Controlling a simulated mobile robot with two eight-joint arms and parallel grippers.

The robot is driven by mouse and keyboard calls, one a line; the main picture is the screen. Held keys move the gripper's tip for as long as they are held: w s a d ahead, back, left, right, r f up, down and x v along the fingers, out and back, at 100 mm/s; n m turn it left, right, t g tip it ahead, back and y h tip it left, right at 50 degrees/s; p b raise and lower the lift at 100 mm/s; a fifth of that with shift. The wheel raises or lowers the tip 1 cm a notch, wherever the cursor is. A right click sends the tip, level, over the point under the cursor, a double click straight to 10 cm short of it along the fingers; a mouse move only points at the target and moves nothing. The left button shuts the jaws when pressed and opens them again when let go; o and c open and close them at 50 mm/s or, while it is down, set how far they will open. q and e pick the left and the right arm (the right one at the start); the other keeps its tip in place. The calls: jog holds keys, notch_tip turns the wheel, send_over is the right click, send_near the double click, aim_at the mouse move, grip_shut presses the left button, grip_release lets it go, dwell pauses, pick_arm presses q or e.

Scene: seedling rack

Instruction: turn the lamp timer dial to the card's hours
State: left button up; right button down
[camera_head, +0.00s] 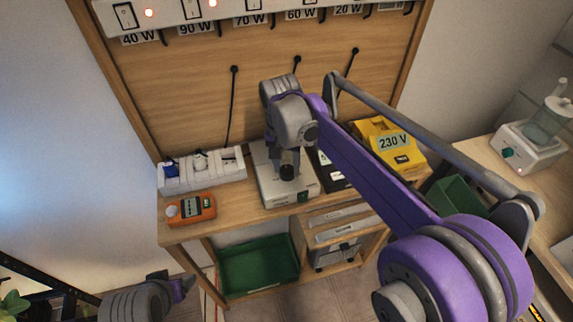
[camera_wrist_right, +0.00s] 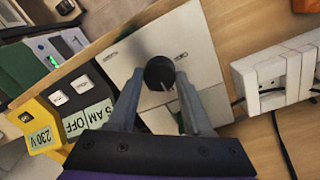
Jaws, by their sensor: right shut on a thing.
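The timer is a pale box (camera_head: 270,188) on the wooden bench with a round black dial (camera_head: 287,173) on its top face. In the right wrist view the dial (camera_wrist_right: 160,73) has a light pointer mark and sits between the fingers of my right gripper (camera_wrist_right: 160,88), which is shut on it. The gripper also shows in the head view (camera_head: 286,160), reaching down over the box. My left gripper (camera_head: 183,287) is at the lower left, away from the bench; its fingers are unclear. I cannot make out an hours card for certain.
A yellow 230 V unit (camera_head: 376,130) and a dark box (camera_head: 330,173) stand right of the timer. A white power strip (camera_head: 225,172) and an orange meter (camera_head: 192,209) are left. A green crate (camera_head: 258,268) sits below. Labelled switches line the top.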

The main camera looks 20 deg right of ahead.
aim_at(285, 169)
dwell(0.5)
jog(key=shift+c, duration=1.6)
grip_release()
jog(key=shift+r, duration=0.1)
notch_tip(285, 169, up, 11)
jog(key=shift+w+a+f+p, duration=0.2)
jog(key=shift+a+p, duration=0.1)
jog(key=shift+p, duration=0.1)
jog(key=s+d+f+n+t, duration=0.2)
jog(key=s+f+n+t, duration=0.1)
jog(key=s+f, duration=0.5)
jog(key=s+d+f+n+t, duration=0.3)
jog(key=s+f, duration=0.5)
jog(key=s, duration=0.4)
jog(key=shift+s+d+f+y, duration=0.15)
jog(key=shift+s+f+y, duration=0.1)
jog(key=shift+y, duration=0.05)
